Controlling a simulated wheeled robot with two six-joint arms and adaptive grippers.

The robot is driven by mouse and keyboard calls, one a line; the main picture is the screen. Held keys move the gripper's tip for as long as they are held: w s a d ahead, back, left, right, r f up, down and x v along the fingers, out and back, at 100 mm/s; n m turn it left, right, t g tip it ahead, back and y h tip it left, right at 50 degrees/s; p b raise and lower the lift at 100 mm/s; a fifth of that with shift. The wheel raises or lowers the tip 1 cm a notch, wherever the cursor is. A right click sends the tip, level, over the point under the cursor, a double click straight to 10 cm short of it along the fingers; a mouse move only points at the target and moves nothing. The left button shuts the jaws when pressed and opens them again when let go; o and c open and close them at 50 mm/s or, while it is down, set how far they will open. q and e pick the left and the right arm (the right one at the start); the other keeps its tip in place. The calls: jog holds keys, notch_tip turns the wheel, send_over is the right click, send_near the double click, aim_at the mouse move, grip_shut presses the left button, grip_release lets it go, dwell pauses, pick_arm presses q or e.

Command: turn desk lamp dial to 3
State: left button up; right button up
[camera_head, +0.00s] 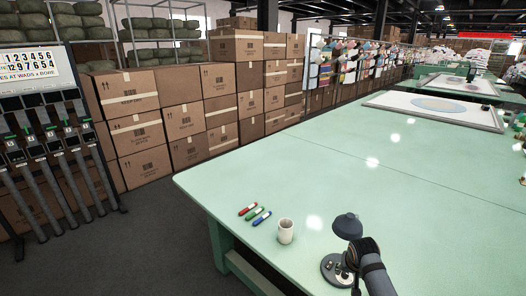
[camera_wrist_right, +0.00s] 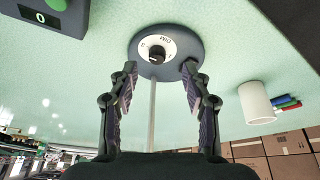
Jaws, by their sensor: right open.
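The desk lamp (camera_head: 347,226) stands near the table's front edge in the head view, with a dark shade and a round dark base (camera_head: 331,270). In the right wrist view, which looks upside down, the lamp base (camera_wrist_right: 190,32) carries a white dial face with a black knob (camera_wrist_right: 157,54). In the head view, my right arm partly covers the base. My left gripper is not in view.
A dark device (camera_wrist_right: 40,15) with a 0 display and green button shows in the wrist view. Stacked boxes (camera_head: 185,135) stand behind.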

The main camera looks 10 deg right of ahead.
jog(key=s+a+r+n, duration=0.25)
jog(key=s+a, duration=0.25)
jog(key=s, duration=0.7)
jog(key=s+a+r+n, duration=0.1)
jog(key=s+a+n, duration=0.3)
jog(key=s, duration=0.9)
notch_tip(320, 180, down, 25)
jog(key=s+d+m+g, duration=0.1)
jog(key=m+g, duration=0.1)
jog(key=s+d+f+y+b, duration=0.1)
jog(key=s+f, duration=1.8)
jog(key=shift+s+d+g+b, duration=0.2)
jog(key=shift+s+g+b, duration=0.1)
jog(key=shift+s+g, duration=0.1)
